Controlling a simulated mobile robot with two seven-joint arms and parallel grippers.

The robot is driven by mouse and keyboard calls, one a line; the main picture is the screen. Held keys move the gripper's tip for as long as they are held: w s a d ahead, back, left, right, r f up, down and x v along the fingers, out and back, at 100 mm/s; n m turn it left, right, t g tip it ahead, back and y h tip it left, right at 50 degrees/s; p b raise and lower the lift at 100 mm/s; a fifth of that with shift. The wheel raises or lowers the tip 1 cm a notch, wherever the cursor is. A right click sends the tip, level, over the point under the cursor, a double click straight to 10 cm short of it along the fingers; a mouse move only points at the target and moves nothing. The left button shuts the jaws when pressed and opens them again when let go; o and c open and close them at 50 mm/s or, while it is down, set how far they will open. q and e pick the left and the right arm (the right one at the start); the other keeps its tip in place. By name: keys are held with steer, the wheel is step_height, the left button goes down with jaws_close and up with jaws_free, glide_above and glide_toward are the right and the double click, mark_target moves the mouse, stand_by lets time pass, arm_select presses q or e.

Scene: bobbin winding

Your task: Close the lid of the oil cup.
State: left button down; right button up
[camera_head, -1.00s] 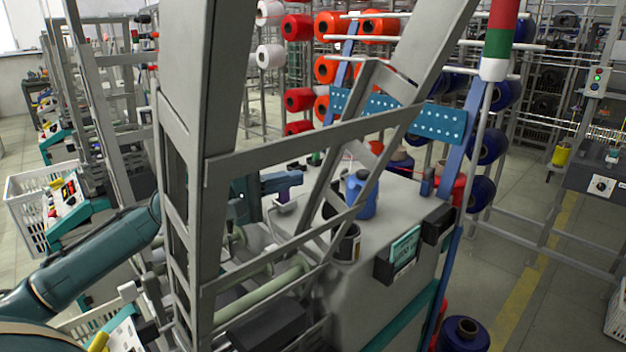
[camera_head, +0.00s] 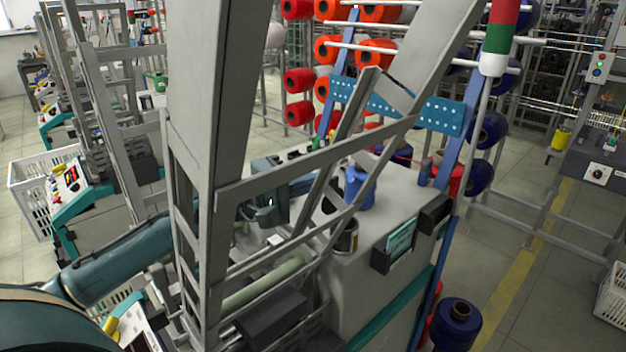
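My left arm comes in from the left and passes behind the machine's grey upright. My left gripper (camera_head: 272,218) shows between the frame bars, above the machine top, partly covered by them; its fingers are too small and hidden to read. A small pale piece (camera_head: 276,241) lies just below it; I cannot tell whether it belongs to the oil cup. I cannot clearly make out the oil cup or its lid. My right gripper is not in view.
Grey upright (camera_head: 205,130) and slanted bars (camera_head: 300,165) stand in front of my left gripper. A blue container (camera_head: 359,190) and a dark can (camera_head: 347,241) stand on the machine top to its right. A dark blue spool (camera_head: 456,318) is on the lower right.

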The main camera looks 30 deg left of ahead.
arm_select(q)
steer(key=shift+s+d+r+m+p, duration=0.2)
steer(key=shift+d+m+p, duration=0.3)
steer(key=shift+m+p, duration=0.25)
steer(key=shift+a+f, duration=0.1)
